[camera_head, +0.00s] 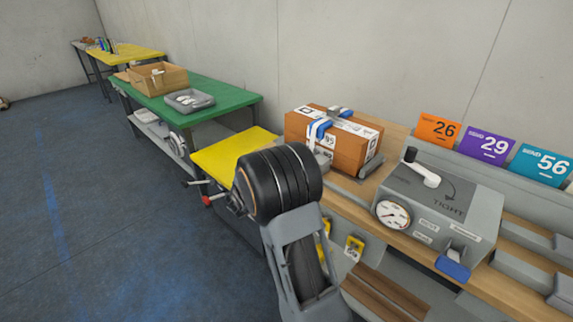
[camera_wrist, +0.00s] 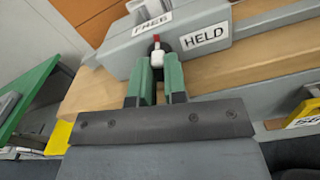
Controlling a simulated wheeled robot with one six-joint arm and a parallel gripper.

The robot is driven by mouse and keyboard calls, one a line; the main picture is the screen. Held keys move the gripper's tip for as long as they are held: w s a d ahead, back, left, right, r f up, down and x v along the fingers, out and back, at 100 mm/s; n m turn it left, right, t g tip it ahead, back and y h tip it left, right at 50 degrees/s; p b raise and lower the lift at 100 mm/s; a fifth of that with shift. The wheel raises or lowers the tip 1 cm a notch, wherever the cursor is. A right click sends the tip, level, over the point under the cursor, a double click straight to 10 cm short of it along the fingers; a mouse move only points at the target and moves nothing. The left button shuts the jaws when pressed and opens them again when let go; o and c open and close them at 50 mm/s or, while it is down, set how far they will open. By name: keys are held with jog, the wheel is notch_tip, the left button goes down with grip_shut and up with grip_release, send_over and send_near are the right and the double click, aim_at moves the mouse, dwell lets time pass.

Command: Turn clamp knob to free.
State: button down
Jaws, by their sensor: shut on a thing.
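In the wrist view, the clamp knob (camera_wrist: 157,45) is a small piece with a white body, a red mark and a dark part behind it. It sits on the front of a grey block, beside a white HELD label (camera_wrist: 205,37) on its right and just below a FREE label (camera_wrist: 152,24). My gripper (camera_wrist: 157,64) has its two green fingers around the knob, one on each side, and is shut on it. The fingers hide part of the knob, so its exact setting is unclear. In the head view my arm hides the gripper and knob.
A brown carton (camera_head: 330,141) with blue-and-white strapping stands on the wooden bench behind my arm. A grey gauge box (camera_head: 450,195) marked TIGHT stands to its right. Coloured signs 26, 29 and 56 line the wall. Green (camera_head: 215,98) and yellow tables are at left; the floor there is clear.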

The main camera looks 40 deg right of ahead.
jog(key=shift+n+p, duration=1.15)
jog(key=shift+n, duration=0.05)
jog(key=shift+f, duration=0.1)
jog(key=c, duration=1.4)
grip_release()
jog(key=shift+c, duration=0.2)
jog(key=s+a+p, duration=0.1)
jog(key=s+a, duration=0.1)
jog(key=a, duration=1.1)
jog(key=shift+s+a, duration=0.3)
